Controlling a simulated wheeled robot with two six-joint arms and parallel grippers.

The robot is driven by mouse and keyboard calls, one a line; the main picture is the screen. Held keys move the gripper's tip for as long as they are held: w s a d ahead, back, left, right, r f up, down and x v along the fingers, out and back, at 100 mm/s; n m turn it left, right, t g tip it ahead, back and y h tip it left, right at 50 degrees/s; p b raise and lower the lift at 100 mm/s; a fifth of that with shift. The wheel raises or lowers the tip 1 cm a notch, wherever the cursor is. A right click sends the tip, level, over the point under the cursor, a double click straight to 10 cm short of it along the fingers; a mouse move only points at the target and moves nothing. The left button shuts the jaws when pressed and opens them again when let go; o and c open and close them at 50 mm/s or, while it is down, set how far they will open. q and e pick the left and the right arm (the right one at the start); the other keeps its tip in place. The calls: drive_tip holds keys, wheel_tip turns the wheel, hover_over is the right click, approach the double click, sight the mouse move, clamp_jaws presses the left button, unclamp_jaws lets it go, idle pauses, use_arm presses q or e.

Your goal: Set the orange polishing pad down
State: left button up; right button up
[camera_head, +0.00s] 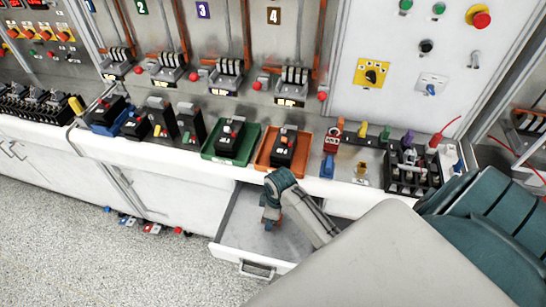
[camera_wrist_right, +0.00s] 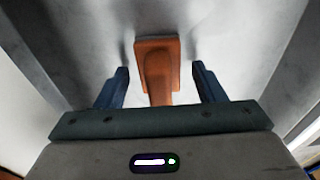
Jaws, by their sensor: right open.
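The orange polishing pad (camera_wrist_right: 158,65) lies on the grey floor of the open drawer (camera_head: 238,222), with a flat block and a raised grip part. My right gripper (camera_wrist_right: 160,70) reaches down into the drawer. Its two blue fingers stand apart, one on each side of the pad, with a visible gap on both sides. In the head view only a small bit of orange shows under my right wrist, and the fingertips are mostly hidden. My left gripper is not in view.
The white counter above the drawer holds a green tray (camera_head: 209,151) and an orange tray (camera_head: 263,160), each with a breaker. Tools and a black terminal block (camera_head: 412,178) stand to the right. Free drawer floor surrounds the pad. Several small coloured items lie on the floor at left.

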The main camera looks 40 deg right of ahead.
drive_tip(key=shift+d+r, duration=0.1)
drive_tip(key=shift+r, duration=0.35)
drive_tip(key=r+b, duration=0.1)
drive_tip(key=r, duration=0.2)
drive_tip(key=r+b, duration=0.1)
drive_tip(key=r, duration=0.2)
drive_tip(key=s+r+b, duration=0.1)
drive_tip(key=r, duration=0.2)
drive_tip(key=shift+d+r, duration=0.2)
drive_tip(key=shift+d, duration=0.15)
drive_tip(key=shift+r, duration=0.75)
drive_tip(key=shift+s, duration=0.15)
